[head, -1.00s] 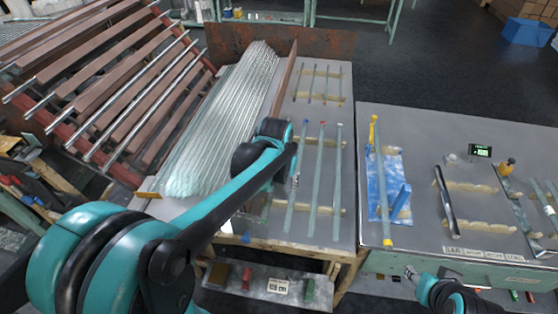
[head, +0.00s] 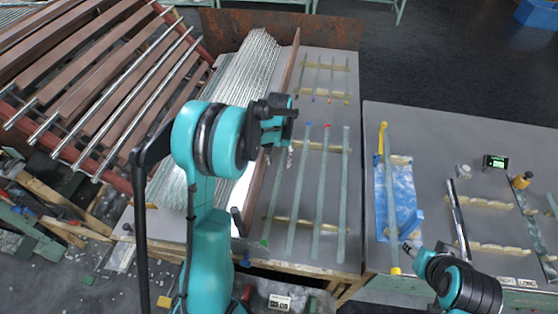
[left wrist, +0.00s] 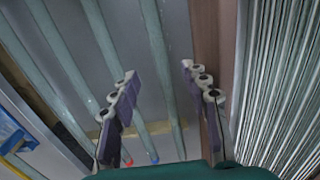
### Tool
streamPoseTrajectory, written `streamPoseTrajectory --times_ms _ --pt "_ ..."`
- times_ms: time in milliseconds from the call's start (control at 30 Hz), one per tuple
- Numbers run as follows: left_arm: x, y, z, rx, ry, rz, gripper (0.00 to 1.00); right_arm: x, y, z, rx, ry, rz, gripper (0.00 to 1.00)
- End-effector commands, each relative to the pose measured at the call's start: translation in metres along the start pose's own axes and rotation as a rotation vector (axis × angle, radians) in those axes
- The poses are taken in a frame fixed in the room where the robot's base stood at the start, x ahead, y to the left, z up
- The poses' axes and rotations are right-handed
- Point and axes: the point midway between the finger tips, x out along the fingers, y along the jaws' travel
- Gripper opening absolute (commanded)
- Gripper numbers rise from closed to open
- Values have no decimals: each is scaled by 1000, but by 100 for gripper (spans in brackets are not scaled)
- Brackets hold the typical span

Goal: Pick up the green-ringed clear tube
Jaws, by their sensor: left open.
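In the head view, the clear tube with a green ring (head: 274,213) lies leftmost of several tubes on the grey table, its green end toward me. My left gripper (head: 280,128) is over its far end, which the hand partly hides. In the left wrist view, the left gripper (left wrist: 159,72) is open and empty, its two fingers spread. What looks like the same tube (left wrist: 160,65) runs between the fingers in the picture, apparently below them; its green ring is out of that frame. My right gripper (head: 408,250) is low at the right table; its fingers are too small to read.
Blue-tipped (head: 300,190) and red-tipped (head: 321,190) tubes lie to its right, across foam strips. A brown rail (head: 253,190) separates it from a heap of glass tubing (head: 250,75) at the left. The right table (head: 470,130) holds a blue-padded holder (head: 402,180).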

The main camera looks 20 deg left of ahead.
Motion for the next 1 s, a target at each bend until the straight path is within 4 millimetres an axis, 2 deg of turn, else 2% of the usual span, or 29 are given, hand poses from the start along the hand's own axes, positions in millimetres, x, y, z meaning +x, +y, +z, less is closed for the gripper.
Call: streamPoseTrajectory --times_ms 433,700,933,967,1000 --pt "39 0 -2 -1 -4 0 46 12 0 9 0 0 0 40" --pt "78 1 -6 -1 -3 0 46 28 0 21 0 0 0 40" --pt "80 1 -5 -1 -3 0 46 27 0 20 0 0 0 40" --pt "80 1 -5 -1 -4 0 43 27 0 20 0 0 0 40" --pt "79 1 -5 -1 -4 0 33 27 0 20 0 0 0 40"
